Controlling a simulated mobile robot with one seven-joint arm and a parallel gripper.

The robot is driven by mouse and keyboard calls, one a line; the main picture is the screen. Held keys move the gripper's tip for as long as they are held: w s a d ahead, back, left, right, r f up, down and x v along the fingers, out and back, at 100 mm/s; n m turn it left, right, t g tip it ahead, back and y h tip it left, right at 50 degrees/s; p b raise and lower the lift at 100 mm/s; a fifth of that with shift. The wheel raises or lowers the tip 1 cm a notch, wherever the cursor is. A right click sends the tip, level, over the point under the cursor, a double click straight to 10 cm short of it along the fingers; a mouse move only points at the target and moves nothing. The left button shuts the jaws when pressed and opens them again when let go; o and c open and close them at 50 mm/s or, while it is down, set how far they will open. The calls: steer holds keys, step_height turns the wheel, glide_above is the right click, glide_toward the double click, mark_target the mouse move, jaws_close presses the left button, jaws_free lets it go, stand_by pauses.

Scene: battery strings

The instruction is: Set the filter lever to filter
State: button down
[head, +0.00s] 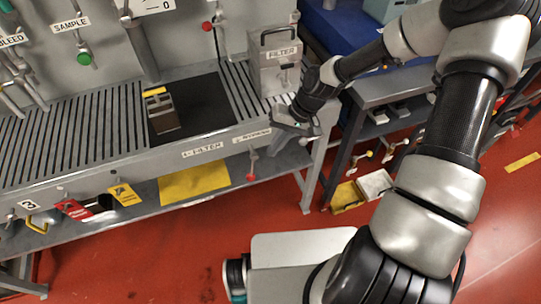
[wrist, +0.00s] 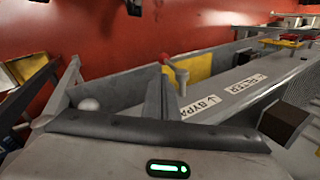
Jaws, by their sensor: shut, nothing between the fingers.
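The lever with a red knob (head: 251,166) hangs at the bench's front edge, below the BYPASS label (head: 252,135). The FILTER label (head: 203,150) is on the same edge to its left. In the wrist view, the red knob (wrist: 164,58) and a pale stub show just beyond my fingers, near the BYPASS label (wrist: 200,108); the FILTER label (wrist: 248,82) is farther away. My gripper (head: 286,122) is shut and empty, to the right of the lever near the bench's right end. I see no contact with the knob.
The grey box marked FILTER (head: 281,55) stands on the bench just behind my gripper. A slatted bench top (head: 105,115) extends left, with a dark recess and block. A yellow sheet (head: 195,183) lies on the lower shelf. Red floor is open in front.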

mark_target(252, 168)
steer(key=b+x, duration=0.1)
steer(key=x, duration=0.8)
steer(key=shift+f, duration=0.15)
